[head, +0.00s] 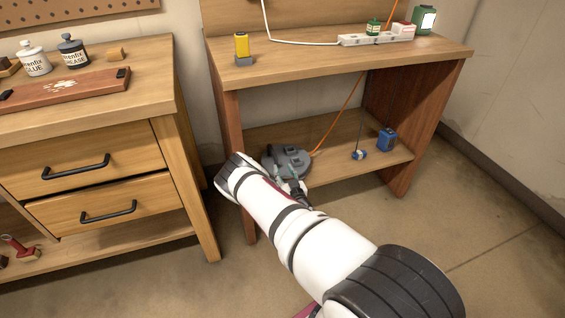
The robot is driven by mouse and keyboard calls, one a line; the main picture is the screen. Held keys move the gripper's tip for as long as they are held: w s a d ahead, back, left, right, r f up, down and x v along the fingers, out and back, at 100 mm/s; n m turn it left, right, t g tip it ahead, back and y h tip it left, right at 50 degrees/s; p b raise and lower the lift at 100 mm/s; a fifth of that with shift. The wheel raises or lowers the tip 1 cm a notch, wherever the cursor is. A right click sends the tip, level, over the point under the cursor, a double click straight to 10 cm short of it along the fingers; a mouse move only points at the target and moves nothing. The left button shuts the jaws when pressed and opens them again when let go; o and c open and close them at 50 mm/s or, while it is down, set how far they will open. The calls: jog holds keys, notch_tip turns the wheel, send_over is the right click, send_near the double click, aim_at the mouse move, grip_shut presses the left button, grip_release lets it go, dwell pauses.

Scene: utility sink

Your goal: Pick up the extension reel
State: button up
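The extension reel, a dark grey round body (290,157), sits on the lower shelf of the right wooden bench, at its left side. An orange cord (338,115) runs from it up toward the bench top. My arm reaches in from the lower right. My gripper (293,182) is at the reel's front edge and overlaps it in this view. The gripper is small and partly hidden by my arm, so I cannot tell whether its fingers are open or touch the reel.
The bench's side panels and top (300,62) enclose the shelf. A drawer cabinet (110,170) stands left. The floor at right is clear.

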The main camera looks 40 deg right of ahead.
jog(key=b, duration=0.3)
send_near(270, 147)
jog(key=shift+w+d+f, duration=0.1)
jog(key=shift+w+d, duration=0.25)
jog(key=shift+w, duration=0.2)
jog(key=shift+w+d+f, duration=0.1)
jog(key=shift+w+d, duration=0.25)
jog(key=shift+w, duration=0.2)
jog(key=b+x, duration=0.1)
jog(key=x, duration=0.1)
jog(key=b+x, duration=0.1)
jog(key=x, duration=0.1)
jog(key=shift+a+f, duration=0.2)
jog(key=shift+w+d, duration=0.15)
jog(key=shift+w, duration=0.35)
jog(key=shift+r, duration=0.1)
grip_shut()
jog(key=shift+w+r, duration=0.1)
jog(key=shift+r, duration=0.1)
